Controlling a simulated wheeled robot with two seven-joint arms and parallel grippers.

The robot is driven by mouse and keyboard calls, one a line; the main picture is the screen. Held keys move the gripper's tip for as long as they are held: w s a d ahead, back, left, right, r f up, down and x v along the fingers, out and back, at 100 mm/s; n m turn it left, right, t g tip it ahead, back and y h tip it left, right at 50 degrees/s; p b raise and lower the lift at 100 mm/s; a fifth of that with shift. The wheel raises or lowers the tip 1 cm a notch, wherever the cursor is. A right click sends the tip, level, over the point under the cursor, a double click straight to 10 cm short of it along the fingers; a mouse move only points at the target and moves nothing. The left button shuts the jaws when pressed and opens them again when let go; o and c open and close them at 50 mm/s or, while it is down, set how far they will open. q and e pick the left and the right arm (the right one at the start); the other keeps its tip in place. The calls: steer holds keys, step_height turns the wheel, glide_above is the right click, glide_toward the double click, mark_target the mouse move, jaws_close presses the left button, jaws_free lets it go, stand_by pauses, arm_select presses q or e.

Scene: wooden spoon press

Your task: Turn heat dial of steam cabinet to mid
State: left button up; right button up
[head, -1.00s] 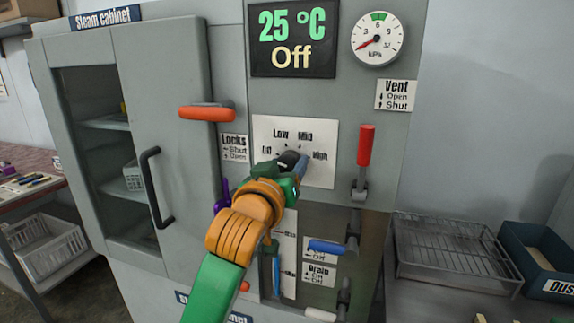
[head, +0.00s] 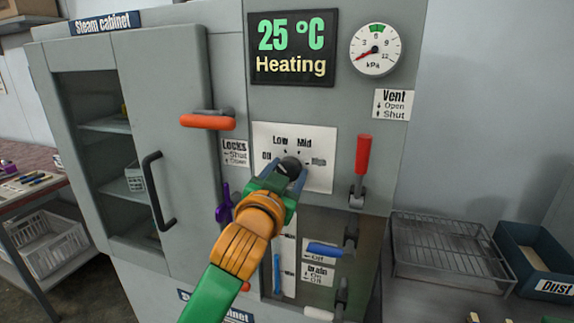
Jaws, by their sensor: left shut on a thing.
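The steam cabinet (head: 228,75) fills the middle of the view. The dark heat dial (head: 290,165) sits at the plate's lower middle. My left gripper (head: 289,172) is shut on the dial, its fingers on either side of it. Which mark the dial points to is hard to tell. The display (head: 292,50) reads 25 °C and Heating. My right gripper is not in view.
A red vent lever (head: 362,155) stands right of the dial plate, and a blue lever (head: 325,249) sits below. An orange lock handle (head: 207,122) is at the upper left. A wire rack (head: 450,245) and a dust bin (head: 540,262) are at the right.

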arm_select(q)
steer(key=m+p, duration=0.2)
steer(key=m, duration=0.1)
steer(key=shift+m, duration=0.4)
steer(key=m+p, duration=0.2)
steer(key=m, duration=0.1)
steer(key=shift+m, duration=0.4)
steer(key=m+p, duration=0.3)
steer(key=m, duration=0.1)
steer(key=shift+h, duration=0.3)
steer(key=shift+f+m+p, duration=0.15)
steer(key=shift+m+p, duration=0.55)
steer(key=shift+m, duration=0.9)
steer(key=o, duration=1.4)
steer(key=shift+c, duration=0.2)
